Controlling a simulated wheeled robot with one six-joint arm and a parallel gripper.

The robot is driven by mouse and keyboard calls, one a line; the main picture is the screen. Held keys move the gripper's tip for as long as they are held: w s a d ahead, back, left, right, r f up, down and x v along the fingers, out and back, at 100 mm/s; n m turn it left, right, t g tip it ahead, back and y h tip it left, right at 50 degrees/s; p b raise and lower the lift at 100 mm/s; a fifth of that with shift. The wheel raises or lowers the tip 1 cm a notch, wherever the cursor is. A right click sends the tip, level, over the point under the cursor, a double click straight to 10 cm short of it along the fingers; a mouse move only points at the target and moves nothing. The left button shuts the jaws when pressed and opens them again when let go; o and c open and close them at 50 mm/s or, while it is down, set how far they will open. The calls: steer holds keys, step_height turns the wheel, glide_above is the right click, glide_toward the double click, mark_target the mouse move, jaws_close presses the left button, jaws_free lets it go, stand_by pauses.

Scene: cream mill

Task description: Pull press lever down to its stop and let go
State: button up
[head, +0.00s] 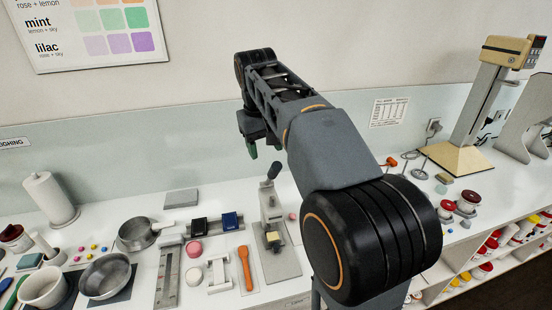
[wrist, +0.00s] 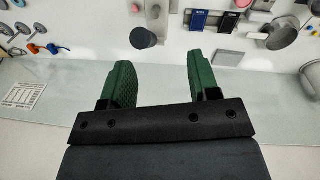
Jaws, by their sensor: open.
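The press (head: 271,215) is a small light-grey stand on the white counter, with a yellowish block at its foot. Its lever ends in a dark grey knob (head: 274,170) that points up. The knob also shows in the wrist view (wrist: 143,38), beyond the fingertips and between their lines. My gripper (head: 268,147) is above the knob in the head view, partly hidden by my arm. Its green fingers are spread apart and empty in the wrist view (wrist: 160,68). The knob looks clear of both fingers.
An orange spatula (head: 246,268) and a white bracket (head: 219,275) lie left of the press. Two metal pans (head: 106,275) and a paper-towel roll (head: 50,198) are farther left. A cream stand (head: 459,160) is at the right. The wall is behind the counter.

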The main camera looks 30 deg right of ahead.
mark_target(276, 176)
step_height(276, 176, up, 4)
steer(key=w+d, duration=0.2)
steer(key=shift+g, duration=0.3)
steer(key=f, duration=0.4)
steer(key=d+f, duration=0.1)
steer(key=f, duration=0.8)
steer(key=shift+s+d+f+p, duration=0.1)
steer(key=shift+d+p, duration=0.2)
steer(key=shift+d, duration=0.05)
jaws_close()
